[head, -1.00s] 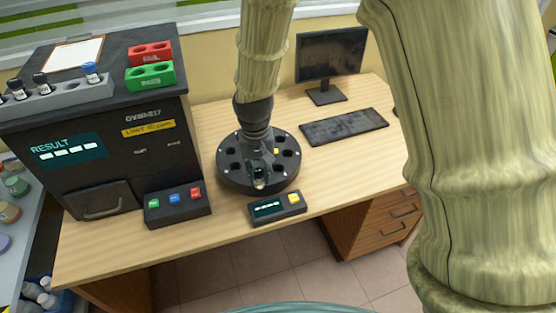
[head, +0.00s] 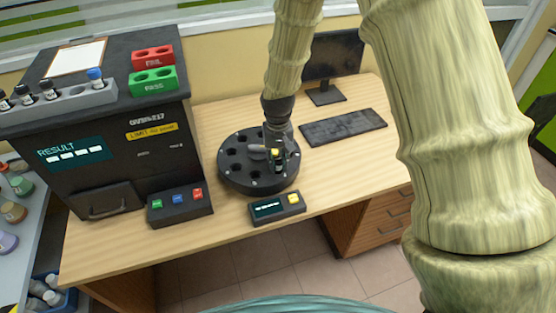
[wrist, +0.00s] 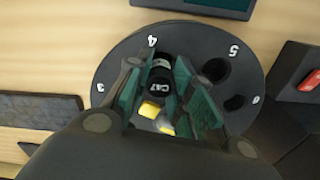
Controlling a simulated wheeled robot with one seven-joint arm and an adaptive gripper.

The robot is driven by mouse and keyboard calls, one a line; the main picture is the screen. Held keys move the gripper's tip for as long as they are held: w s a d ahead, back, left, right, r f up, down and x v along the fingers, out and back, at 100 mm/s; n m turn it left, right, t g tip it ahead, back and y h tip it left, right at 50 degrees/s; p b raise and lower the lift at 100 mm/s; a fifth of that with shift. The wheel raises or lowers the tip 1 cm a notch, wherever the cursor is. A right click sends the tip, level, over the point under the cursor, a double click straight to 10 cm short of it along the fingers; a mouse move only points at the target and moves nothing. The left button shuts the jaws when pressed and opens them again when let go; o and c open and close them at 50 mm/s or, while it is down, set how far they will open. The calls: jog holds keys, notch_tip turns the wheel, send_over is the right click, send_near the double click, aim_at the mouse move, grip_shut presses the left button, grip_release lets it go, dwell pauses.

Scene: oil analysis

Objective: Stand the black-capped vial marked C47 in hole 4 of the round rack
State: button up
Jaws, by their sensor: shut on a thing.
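The black-capped vial marked C47 (wrist: 160,85) is between the green-padded fingers of my gripper (wrist: 165,95) in the wrist view. My gripper is shut on it. In the head view my gripper (head: 275,158) is over the right part of the round black rack (head: 240,183). The rack also shows in the wrist view (wrist: 195,40), with the numbers 3, 4, 5 and 6 on its rim. The vial is close to the number 4. Hole 4 is hidden by the vial and fingers, so I cannot tell how far the vial is in it.
A small display box with a yellow button (head: 277,207) stands in front of the rack. The analyser (head: 115,165) and its button box (head: 180,207) are to the left. A keyboard (head: 343,127) and monitor (head: 332,60) are to the right and behind. Other vials stand in a grey holder (head: 70,98).

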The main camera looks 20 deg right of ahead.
aim_at(278, 159)
jog(key=shift+f, duration=0.35)
jog(key=shift+f, duration=0.2)
jog(key=o, duration=0.9)
jog(key=shift+o, duration=0.2)
notch_tip(278, 159, up, 12)
jog(key=b, duration=0.2)
jog(key=shift+r, duration=0.2)
